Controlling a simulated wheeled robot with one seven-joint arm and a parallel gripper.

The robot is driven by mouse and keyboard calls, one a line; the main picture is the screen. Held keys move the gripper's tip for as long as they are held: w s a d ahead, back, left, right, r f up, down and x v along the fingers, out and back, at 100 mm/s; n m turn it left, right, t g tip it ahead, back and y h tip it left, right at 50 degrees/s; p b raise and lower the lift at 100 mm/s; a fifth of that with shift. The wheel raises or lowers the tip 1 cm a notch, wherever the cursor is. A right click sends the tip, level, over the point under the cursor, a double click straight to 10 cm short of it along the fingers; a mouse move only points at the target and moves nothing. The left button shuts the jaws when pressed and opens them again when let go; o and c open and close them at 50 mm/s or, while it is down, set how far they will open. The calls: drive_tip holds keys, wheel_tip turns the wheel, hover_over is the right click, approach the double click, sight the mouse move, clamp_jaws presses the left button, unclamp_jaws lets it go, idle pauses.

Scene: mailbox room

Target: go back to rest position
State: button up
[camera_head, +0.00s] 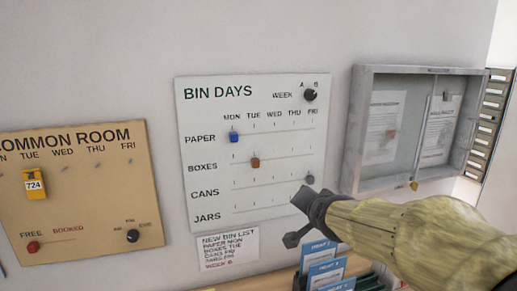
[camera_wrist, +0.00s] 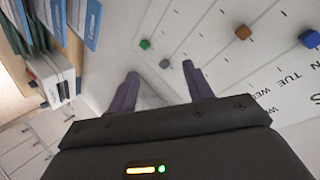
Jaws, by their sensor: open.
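My gripper (camera_head: 299,217) is open and empty in front of the lower right corner of the white BIN DAYS board (camera_head: 210,120). In the wrist view, its two fingers (camera_wrist: 160,73) stand apart with nothing between them. A grey slider (camera_wrist: 164,63) and a green slider (camera_wrist: 145,44) lie just beyond the fingertips, apparently untouched. In the head view, the grey slider (camera_head: 310,180) is under FRI in the CANS row; the green one is hidden behind my gripper. The blue slider (camera_head: 234,137) is under MON and the brown slider (camera_head: 255,162) under TUE.
The tan COMMON ROOM board (camera_head: 90,185) hangs at left. A glass-fronted notice case (camera_head: 360,140) juts out at right, close above my arm. A paper list (camera_head: 228,250) and a rack with blue cards (camera_head: 322,262) are below. Metal mailboxes (camera_head: 487,125) stand far right.

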drive_tip(key=s+d+f+n+g, duration=0.2)
drive_tip(key=s+f+n+g, duration=0.5)
drive_tip(key=s+f, duration=1.3)
wheel_tip(320, 180, down, 3)
drive_tip(key=g, duration=0.2)
drive_tip(key=shift+s+d+r+g, duration=0.15)
drive_tip(key=shift+d+g, duration=0.1)
drive_tip(key=shift+g, duration=0.15)
